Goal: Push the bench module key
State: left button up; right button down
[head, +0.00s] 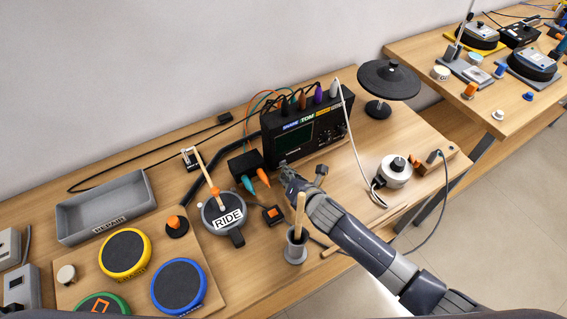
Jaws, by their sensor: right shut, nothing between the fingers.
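The bench module (313,112) is a black box with a dark green screen (294,142), knobs on the right of its front, and coloured plugs along its top. It stands on the wooden bench against the wall side. Labels including SNARE and TOM run along its upper front edge. My right gripper (286,171) is shut and empty, close to the lower front of the module. I cannot tell whether the fingertips touch it. The gripper and wrist may cover part of the lower front; no single key can be made out clearly. My left gripper is not in view.
A small black box (245,164) with teal and orange plugs sits left of my gripper. A RIDE pad (217,211) and a grey cup (296,249) holding sticks stand nearer. A black cymbal pad (388,79) stands right of the module. A grey tray (72,233) lies left.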

jog(key=shift+w+a, duration=0.15)
jog(key=shift+w, duration=0.2)
jog(key=shift+s, duration=0.1)
dwell(0.3)
jog(key=shift+s+d+p, duration=0.4)
jog(key=shift+s+p, duration=0.1)
jog(key=shift+s, duration=0.2)
jog(key=shift+s+d, duration=0.2)
jog(key=shift+s, duration=0.1)
jog(key=shift+s+d+p, duration=0.4)
jog(key=shift+s+d, duration=0.05)
jog(key=shift+s, duration=0.3)
jog(key=shift+s+d+p, duration=0.35)
jog(key=shift+s+d, duration=0.05)
jog(key=shift+s, duration=0.4)
jog(key=shift+s+d+p, duration=0.4)
jog(key=shift+s+d, duration=0.05)
jog(key=shift+s, duration=0.3)
jog(key=shift+r, duration=0.1)
